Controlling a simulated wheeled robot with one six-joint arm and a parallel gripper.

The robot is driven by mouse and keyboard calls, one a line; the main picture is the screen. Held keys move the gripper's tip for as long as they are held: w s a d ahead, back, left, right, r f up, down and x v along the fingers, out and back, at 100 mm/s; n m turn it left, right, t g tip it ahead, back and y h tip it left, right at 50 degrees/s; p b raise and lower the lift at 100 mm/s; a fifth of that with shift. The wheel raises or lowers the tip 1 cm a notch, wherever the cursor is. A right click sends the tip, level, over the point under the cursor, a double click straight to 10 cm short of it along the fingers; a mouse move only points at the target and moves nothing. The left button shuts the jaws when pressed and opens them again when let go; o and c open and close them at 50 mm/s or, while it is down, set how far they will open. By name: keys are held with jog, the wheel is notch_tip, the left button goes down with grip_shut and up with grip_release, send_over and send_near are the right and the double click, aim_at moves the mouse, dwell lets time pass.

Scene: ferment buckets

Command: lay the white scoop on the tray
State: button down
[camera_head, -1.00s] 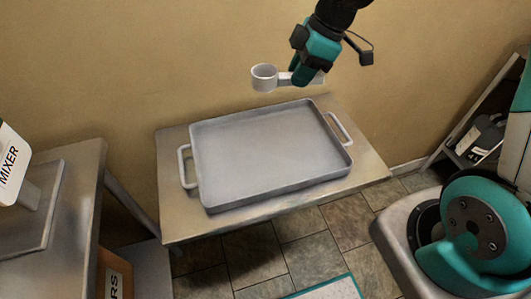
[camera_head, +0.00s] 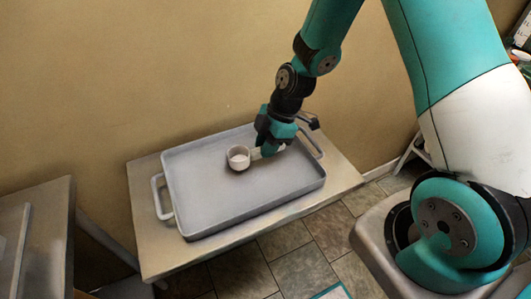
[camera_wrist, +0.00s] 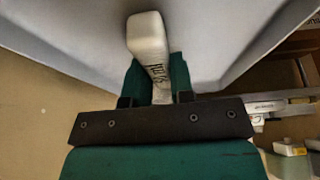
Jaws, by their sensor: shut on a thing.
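The white scoop (camera_head: 238,157) has a round cup and a short handle; in the head view it is over the middle of the grey tray (camera_head: 200,215). My gripper (camera_head: 268,150) is shut on the scoop's handle, with the cup out to the left. The tray has raised walls and two side handles. I cannot tell whether the scoop touches the tray floor.
The tray stands on a small table (camera_head: 145,235) against a tan wall. Another metal table (camera_head: 35,220) is at the left. The tray floor around the scoop is empty.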

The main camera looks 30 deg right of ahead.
jog(key=shift+f, duration=1.65)
jog(key=c, duration=1)
grip_release()
jog(key=shift+f, duration=0.1)
jog(key=b+v, duration=0.1)
jog(key=v, duration=1.1)
jog(key=shift+a+r, duration=0.1)
jog(key=shift+r, duration=0.15)
jog(key=s+a+r+m, duration=0.3)
jog(key=s+r, duration=0.1)
jog(key=s, duration=0.2)
jog(key=s+a+r+m, duration=0.4)
jog(key=s+r, duration=0.1)
jog(key=s, duration=0.2)
jog(key=s+a+r+m, duration=0.4)
jog(key=s+r, duration=0.1)
jog(key=s, duration=0.1)
jog(key=shift+s, duration=0.25)
